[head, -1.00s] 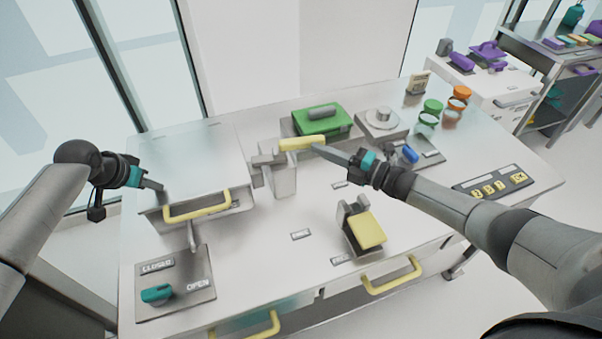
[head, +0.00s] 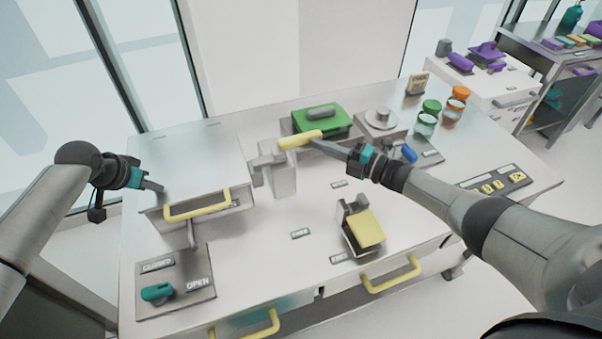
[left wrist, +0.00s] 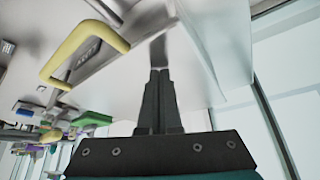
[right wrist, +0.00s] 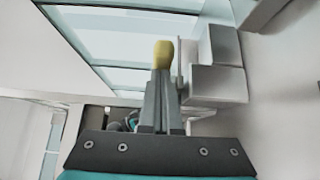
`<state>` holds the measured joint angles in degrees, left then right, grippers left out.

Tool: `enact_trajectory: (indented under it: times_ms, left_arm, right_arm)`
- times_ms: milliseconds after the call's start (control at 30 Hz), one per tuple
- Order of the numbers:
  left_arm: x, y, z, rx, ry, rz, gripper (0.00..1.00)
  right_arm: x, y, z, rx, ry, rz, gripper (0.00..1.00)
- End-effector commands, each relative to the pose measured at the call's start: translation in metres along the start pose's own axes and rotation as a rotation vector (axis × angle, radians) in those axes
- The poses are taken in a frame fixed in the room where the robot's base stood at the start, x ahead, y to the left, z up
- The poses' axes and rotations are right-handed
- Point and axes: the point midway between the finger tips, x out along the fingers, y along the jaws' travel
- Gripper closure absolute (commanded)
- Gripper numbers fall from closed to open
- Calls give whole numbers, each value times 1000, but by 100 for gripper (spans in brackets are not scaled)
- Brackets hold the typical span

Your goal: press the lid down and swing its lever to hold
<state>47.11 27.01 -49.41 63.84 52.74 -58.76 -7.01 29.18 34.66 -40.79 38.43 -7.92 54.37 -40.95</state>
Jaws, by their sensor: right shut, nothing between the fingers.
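The silver lid (head: 190,160) lies flat over the bin at the left, with a yellow handle (head: 197,206) at its front. My left gripper (head: 158,187) has its fingers together and its tips at the lid's front left; in the left wrist view (left wrist: 158,75) they point at the pale lid surface. The lever's yellow grip (head: 300,139) sticks out to the right above a grey post (head: 280,178) beside the lid. My right gripper (head: 318,146) is shut and empty, its tips at the right end of the grip. The right wrist view shows the yellow grip (right wrist: 163,54) just beyond the fingertips.
A teal knob (head: 157,291) sits on a plate marked CLOSED and OPEN. A yellow-padded device (head: 364,229) stands front centre. Behind the lever are a green box (head: 320,121) and a round-topped grey unit (head: 382,119). Jars and a button panel (head: 492,187) are at right.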

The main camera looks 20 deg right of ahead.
Motion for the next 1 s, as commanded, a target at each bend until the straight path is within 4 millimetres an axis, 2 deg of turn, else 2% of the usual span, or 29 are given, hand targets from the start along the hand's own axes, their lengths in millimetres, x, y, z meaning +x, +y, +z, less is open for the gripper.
enact_trajectory:
  times_ms: [33, 267, 767, 1000]
  left_arm:
    - [2, 0, 5, -1, -11, 0, 100]
    - [2, 0, 4, -1, -9, -1, 100]
    - [2, -1, 4, -1, -9, -2, 100]
    - [3, 0, 5, 0, -10, -1, 100]
  right_arm:
    - [2, 7, 9, -1, -25, 10, 100]
    - [-2, 6, 6, -1, -23, 9, 100]
    - [-37, 3, -28, -4, -2, 5, 100]
    - [-73, 3, 3, -6, -6, 3, 100]
